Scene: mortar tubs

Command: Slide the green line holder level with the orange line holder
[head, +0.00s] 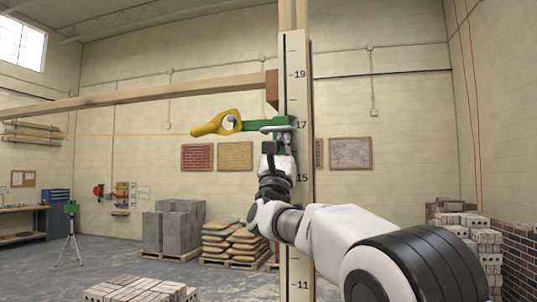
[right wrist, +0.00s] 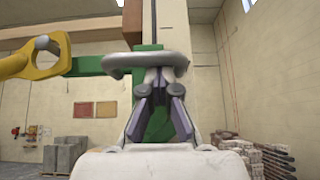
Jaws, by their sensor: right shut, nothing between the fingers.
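The green line holder (head: 255,126) sits on the upright marked post (head: 294,60), close to the 17 mark. It also shows in the right wrist view (right wrist: 88,66). A yellow piece with a round opening (head: 212,125) joins its left end, and a thin yellow line runs left from it. A grey rounded loop (right wrist: 120,64) stands out from the holder. My right gripper (head: 273,138) is shut and empty, pointing up, its fingertips at the loop; I cannot tell whether they touch. I cannot make out a separate orange line holder. My left gripper is out of view.
A long wooden beam (head: 150,96) meets the post at a brown block (head: 272,88) above the holder. Grey blocks (head: 173,228), stacked sacks (head: 232,242) and brick piles (head: 462,222) stand on the floor behind. The air left of the post, below the line, is clear.

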